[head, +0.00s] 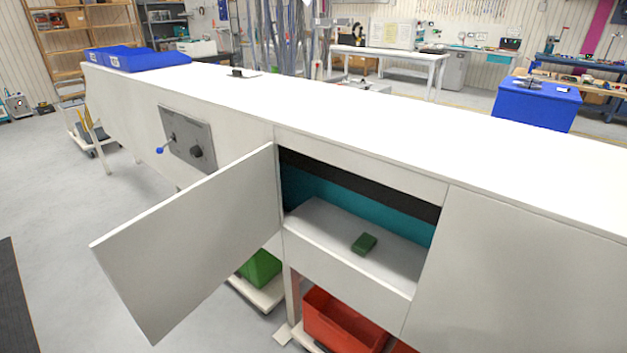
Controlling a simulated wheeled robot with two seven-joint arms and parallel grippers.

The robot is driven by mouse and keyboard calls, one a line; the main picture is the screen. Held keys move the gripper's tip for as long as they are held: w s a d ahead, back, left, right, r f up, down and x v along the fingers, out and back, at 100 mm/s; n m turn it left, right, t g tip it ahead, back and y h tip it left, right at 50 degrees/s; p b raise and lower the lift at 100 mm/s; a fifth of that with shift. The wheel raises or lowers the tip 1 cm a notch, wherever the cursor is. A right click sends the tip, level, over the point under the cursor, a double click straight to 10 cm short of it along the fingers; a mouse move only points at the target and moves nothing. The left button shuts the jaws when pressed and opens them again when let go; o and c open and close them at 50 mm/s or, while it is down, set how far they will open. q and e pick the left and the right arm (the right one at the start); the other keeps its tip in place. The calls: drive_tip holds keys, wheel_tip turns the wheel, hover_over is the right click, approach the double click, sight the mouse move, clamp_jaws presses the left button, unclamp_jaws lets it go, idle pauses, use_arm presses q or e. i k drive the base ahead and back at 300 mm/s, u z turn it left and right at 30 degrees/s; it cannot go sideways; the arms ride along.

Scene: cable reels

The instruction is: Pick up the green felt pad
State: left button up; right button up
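The green felt pad (364,243) is a small dark green block. It lies on the light grey floor of an open compartment (330,235) in the front of the long white bench, near the compartment's front edge. The compartment's white door (190,243) is hinged at its left side and stands swung open toward me and to the left. Neither of my grippers shows in the head view.
A grey panel with knobs and a blue-tipped lever (187,139) is on the bench front, left of the door. Red (340,322) and green (260,268) bins stand below. Blue trays (137,58) sit on the bench's far left; its white top (380,115) is otherwise mostly clear.

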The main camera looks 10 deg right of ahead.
sight(364, 244)
drive_tip(key=z, duration=0.45)
drive_tip(key=k, duration=1.1)
drive_tip(key=z, duration=0.65)
drive_tip(key=i, duration=0.85)
drive_tip(key=z, duration=0.45)
